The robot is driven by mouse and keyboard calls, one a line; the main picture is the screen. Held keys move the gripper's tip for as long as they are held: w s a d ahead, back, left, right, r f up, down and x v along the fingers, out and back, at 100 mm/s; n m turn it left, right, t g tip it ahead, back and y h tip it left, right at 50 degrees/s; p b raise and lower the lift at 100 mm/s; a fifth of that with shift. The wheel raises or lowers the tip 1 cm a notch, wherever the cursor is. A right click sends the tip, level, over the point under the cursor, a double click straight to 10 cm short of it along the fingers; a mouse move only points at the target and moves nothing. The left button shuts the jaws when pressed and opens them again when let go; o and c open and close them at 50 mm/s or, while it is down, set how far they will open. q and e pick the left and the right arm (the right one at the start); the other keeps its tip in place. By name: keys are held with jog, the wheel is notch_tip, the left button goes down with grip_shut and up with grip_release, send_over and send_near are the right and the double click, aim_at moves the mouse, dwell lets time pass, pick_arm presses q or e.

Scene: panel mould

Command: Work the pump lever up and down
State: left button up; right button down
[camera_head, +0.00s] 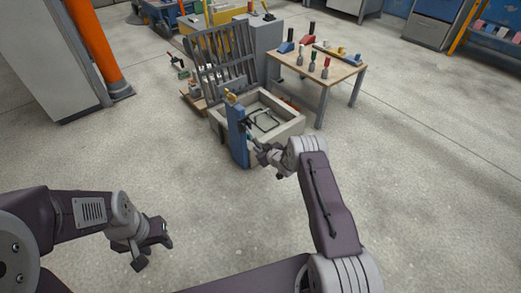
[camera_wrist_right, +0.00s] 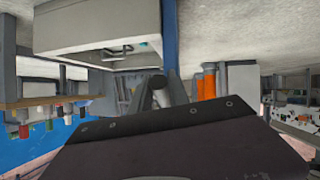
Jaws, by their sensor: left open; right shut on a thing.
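A blue upright post (camera_head: 236,132) stands at the front left corner of a pale box-shaped mould (camera_head: 285,131) in the head view. The pump lever (camera_head: 249,139) shows only as a small dark piece beside the post. My right gripper (camera_head: 256,150) is at the lever, to the right of the post, and is shut on it. In the right wrist view the gripper fingers (camera_wrist_right: 162,93) point toward the blue post (camera_wrist_right: 170,40); the lever between them is mostly hidden. My left gripper (camera_head: 155,254) is open and empty over bare floor, well apart from the mould.
A slatted grey panel (camera_head: 221,56) stands raised behind the mould. A wooden table (camera_head: 340,72) with several coloured-handled tools stands to its right. A grey cabinet (camera_head: 48,55) and orange post (camera_head: 95,45) are at the left. The floor in front is clear.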

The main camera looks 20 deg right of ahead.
jog(key=shift+a, duration=0.1)
jog(key=c, duration=1.3)
grip_release()
jog(key=shift+f, duration=0.1)
jog(key=shift+o, duration=0.2)
jog(key=shift+s+r+p, duration=0.15)
jog(key=shift+r+p, duration=0.1)
jog(key=shift+p, duration=0.05)
jog(key=b+v, duration=0.2)
jog(key=v, duration=0.6)
jog(key=shift+s, duration=0.35)
